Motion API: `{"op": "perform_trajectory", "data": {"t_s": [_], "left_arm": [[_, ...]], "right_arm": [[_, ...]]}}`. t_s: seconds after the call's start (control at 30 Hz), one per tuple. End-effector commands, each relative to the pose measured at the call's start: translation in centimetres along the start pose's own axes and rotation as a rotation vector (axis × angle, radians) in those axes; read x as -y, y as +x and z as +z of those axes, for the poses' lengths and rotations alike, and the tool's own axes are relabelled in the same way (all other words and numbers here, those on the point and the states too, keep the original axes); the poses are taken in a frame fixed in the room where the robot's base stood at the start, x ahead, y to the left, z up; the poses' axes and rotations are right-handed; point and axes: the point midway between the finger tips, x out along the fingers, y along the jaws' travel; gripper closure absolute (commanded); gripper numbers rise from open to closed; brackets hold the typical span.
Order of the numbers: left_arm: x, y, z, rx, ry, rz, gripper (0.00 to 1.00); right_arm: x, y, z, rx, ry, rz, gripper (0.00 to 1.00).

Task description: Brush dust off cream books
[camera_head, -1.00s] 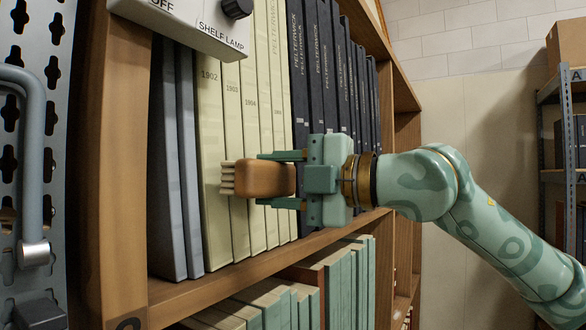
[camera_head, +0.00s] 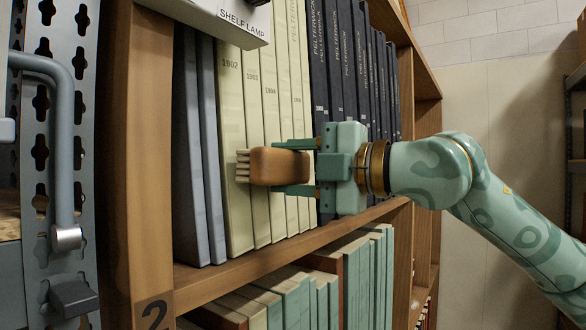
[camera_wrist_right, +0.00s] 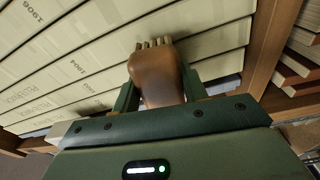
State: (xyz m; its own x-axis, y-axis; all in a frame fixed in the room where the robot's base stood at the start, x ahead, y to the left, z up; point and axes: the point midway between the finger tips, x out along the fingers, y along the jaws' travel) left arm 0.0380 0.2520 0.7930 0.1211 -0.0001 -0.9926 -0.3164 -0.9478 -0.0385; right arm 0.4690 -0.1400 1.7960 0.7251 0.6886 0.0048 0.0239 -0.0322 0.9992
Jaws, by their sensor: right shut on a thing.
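The cream books (camera_head: 262,110) stand upright in a row on the shelf, with numbers such as 1902 and 1903 on their spines. In the right wrist view the cream spines (camera_wrist_right: 70,60) fill the upper part. My right gripper (camera_head: 298,166) is shut on a brush with a brown wooden body (camera_head: 280,166) and short pale bristles. The brush is level, with its bristles toward the lower spines of the books near 1902 and 1903. It also shows in the wrist view (camera_wrist_right: 158,80). I cannot tell whether the bristles touch. No dust is clearly visible. My left gripper is not in view.
Grey-blue volumes (camera_head: 197,160) stand left of the cream books, dark Pelterwick volumes (camera_head: 340,80) right. A shelf lamp box (camera_head: 205,18) hangs above. A wooden upright (camera_head: 143,200) and a perforated metal post with a handle (camera_head: 62,150) bound the left.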

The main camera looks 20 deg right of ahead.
Motion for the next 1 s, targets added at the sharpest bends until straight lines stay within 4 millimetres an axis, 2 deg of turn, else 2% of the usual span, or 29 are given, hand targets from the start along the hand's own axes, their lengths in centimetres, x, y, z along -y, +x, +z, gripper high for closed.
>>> {"op": "perform_trajectory", "data": {"t_s": [0.77, 1.0], "left_arm": [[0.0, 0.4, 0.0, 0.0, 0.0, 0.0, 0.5], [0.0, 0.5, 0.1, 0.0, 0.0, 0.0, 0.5]], "right_arm": [[0.0, 1.4, 0.2, 0.0, 0.0, 0.001, 0.93], [0.0, 1.1, 2.4, 0.001, 0.003, 0.0, 0.93]]}}
